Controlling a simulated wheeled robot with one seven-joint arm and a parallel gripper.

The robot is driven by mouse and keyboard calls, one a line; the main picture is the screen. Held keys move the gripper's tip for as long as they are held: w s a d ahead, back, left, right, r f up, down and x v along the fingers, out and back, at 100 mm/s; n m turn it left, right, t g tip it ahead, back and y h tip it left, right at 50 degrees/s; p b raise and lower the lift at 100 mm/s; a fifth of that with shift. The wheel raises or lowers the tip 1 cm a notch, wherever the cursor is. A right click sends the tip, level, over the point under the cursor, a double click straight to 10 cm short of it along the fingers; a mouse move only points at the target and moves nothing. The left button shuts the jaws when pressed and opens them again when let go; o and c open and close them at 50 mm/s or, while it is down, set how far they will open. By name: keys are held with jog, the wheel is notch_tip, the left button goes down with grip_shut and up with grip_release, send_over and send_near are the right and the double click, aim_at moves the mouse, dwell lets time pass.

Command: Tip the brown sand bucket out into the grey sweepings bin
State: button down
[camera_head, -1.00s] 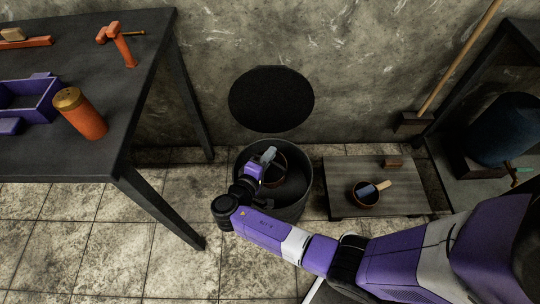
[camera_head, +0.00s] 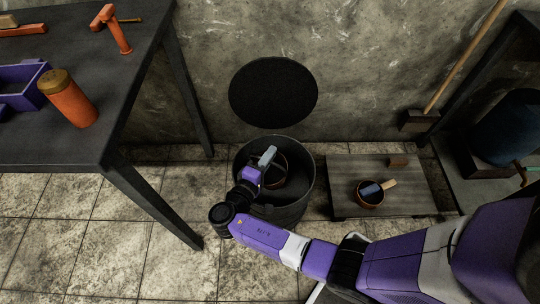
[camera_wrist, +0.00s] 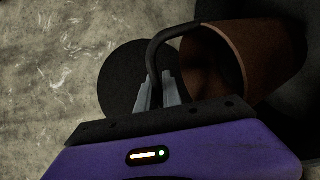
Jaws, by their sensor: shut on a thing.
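The brown sand bucket (camera_head: 284,165) is inside the mouth of the grey sweepings bin (camera_head: 292,212), partly hidden by my gripper. In the wrist view the bucket (camera_wrist: 262,50) shows its brown wall, dark mouth and black bail handle. Its mouth faces roughly up; it looks about upright, though any slight tilt is hard to judge. The inside is too dark to show sand. My gripper (camera_head: 268,156) reaches over the bin's left rim. In the wrist view my gripper (camera_wrist: 160,90) is shut on the bucket's handle.
A round dark lid (camera_head: 273,92) stands raised behind the bin. The dark bench (camera_head: 150,60) stands left. A broom (camera_head: 418,120) leans at the right.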

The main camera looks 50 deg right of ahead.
jog(key=shift+s+a+f+h+b, duration=0.1)
jog(key=shift+a+f+h+b, duration=0.4)
jog(key=shift+b, duration=1.25)
jog(key=shift+a+f+h+b, duration=0.2)
jog(key=shift+f+h+b, duration=0.6)
jog(key=shift+b, duration=0.95)
jog(key=shift+a+f+t+h+b, duration=0.2)
jog(key=shift+h+b, duration=0.35)
jog(key=shift+b, duration=0.45)
jog(key=shift+a+f+t+h+b, duration=0.1)
jog(key=shift+a+t+h+b, duration=0.1)
jog(key=shift+h+b, duration=0.55)
